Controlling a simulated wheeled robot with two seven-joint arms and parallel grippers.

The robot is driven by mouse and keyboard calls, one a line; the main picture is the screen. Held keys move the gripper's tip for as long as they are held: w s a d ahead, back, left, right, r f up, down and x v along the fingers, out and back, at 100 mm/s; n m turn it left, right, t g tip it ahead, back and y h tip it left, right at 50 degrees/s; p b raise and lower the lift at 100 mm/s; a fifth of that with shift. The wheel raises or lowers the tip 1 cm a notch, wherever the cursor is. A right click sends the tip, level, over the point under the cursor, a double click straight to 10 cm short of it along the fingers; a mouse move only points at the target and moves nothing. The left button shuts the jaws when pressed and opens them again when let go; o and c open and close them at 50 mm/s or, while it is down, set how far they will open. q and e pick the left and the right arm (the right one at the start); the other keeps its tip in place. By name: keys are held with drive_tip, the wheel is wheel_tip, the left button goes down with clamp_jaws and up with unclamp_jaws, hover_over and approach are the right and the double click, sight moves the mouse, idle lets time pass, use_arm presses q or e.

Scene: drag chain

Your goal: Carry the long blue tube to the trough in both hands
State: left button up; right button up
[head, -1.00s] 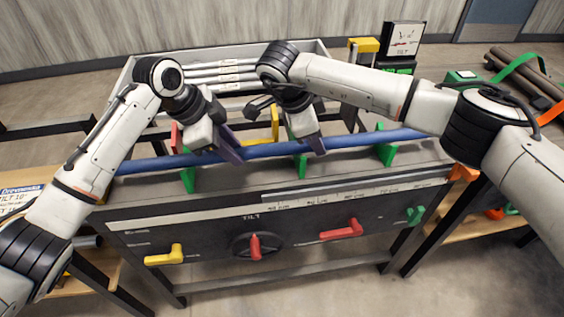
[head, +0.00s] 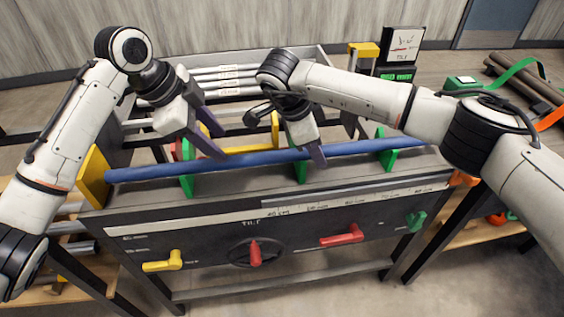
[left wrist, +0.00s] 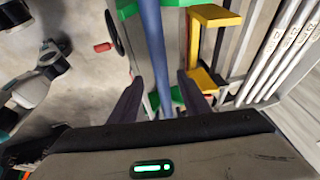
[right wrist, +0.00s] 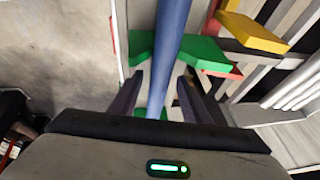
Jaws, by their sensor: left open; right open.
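The long blue tube (head: 240,160) lies across the green V-shaped supports (head: 187,178) along the front top of the grey bench. My left gripper (head: 222,142) is open above the tube, left of its middle. In the left wrist view the tube (left wrist: 152,50) runs between its open fingers (left wrist: 158,92), apart from them. My right gripper (head: 312,150) is open at the tube, just right of its middle. In the right wrist view the tube (right wrist: 170,50) passes between its spread fingers (right wrist: 155,92). I cannot make out a trough for certain.
White labelled tubes (head: 222,75) lie in the frame behind. A yellow plate (head: 94,178) stands at the tube's left end and a yellow bracket (head: 275,130) behind its middle. A TILT gauge (head: 404,42) stands at back right. Coloured levers (head: 342,235) stick out of the front panel.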

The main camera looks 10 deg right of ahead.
drive_tip(key=shift+a+r, duration=0.1)
drive_tip(key=shift+r, duration=0.15)
use_arm(q)
drive_tip(key=v, duration=0.4)
drive_tip(key=shift+a+r, duration=0.1)
drive_tip(key=shift+r, duration=0.15)
use_arm(e)
drive_tip(key=v, duration=1.1)
drive_tip(key=shift+r, duration=0.25)
drive_tip(key=shift+s, duration=0.1)
